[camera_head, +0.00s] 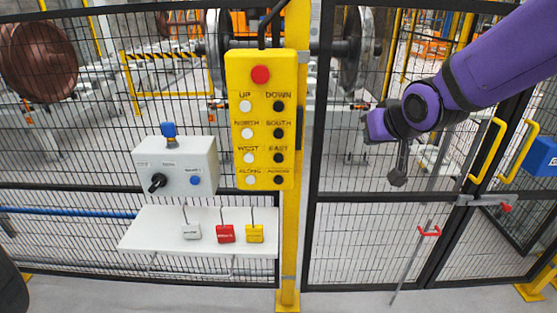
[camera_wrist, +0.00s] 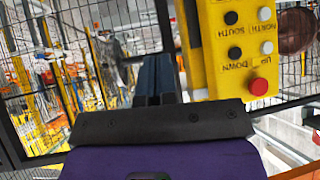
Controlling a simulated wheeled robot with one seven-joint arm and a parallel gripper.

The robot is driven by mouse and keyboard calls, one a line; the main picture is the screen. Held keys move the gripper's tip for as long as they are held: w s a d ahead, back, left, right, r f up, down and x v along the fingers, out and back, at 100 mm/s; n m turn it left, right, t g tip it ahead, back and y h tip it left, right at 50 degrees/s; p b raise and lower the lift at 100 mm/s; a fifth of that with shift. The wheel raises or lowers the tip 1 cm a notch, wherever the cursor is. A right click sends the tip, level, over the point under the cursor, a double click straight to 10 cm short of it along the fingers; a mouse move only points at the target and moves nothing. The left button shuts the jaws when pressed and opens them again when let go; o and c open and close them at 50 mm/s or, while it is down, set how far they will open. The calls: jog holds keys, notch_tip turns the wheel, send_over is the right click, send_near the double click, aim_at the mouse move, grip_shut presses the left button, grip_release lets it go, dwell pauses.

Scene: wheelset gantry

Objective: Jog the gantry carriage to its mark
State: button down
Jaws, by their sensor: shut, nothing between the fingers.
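The yellow pendant (camera_head: 234,120) hangs on a yellow post, with a red button (camera_head: 260,74) on top. White buttons run down its left and black ones down its right, labelled UP, DOWN, NORTH, SOUTH, WEST, EAST, ALONG and a blurred last word. My gripper (camera_head: 397,179) is right of the pendant, apart from it, pointing down, shut and empty. In the wrist view the dark fingers (camera_wrist: 158,75) are together, and the pendant (camera_wrist: 217,75) appears upside down at their right. I cannot make out the gantry carriage or its mark.
Black mesh fence (camera_head: 90,188) stands behind the pendant, with wheelsets (camera_head: 357,48) beyond. A grey control box (camera_head: 180,158) is left of the pendant, above a white shelf (camera_head: 150,235) with grey, red and yellow padlocks. Yellow door handles (camera_head: 489,150) are at right.

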jog(key=w+a+f+t+y, duration=0.1)
jog(key=w+a+f+y, duration=0.2)
jog(key=w+a+f, duration=0.45)
jog(key=t+y, duration=0.1)
jog(key=y, duration=0.5)
send_near(278, 158)
jog(key=s+a+f, duration=0.2)
jog(key=s+a, duration=0.3)
jog(key=a, duration=0.1)
jog(key=shift+s+a+f, duration=0.3)
jog(key=shift+s+a, duration=0.1)
jog(key=shift+s, duration=0.1)
jog(key=shift+w+d, duration=0.2)
jog(key=shift+w, duration=4.25)
jog(key=shift+w, duration=0.1)
jog(key=shift+w, duration=0.3)
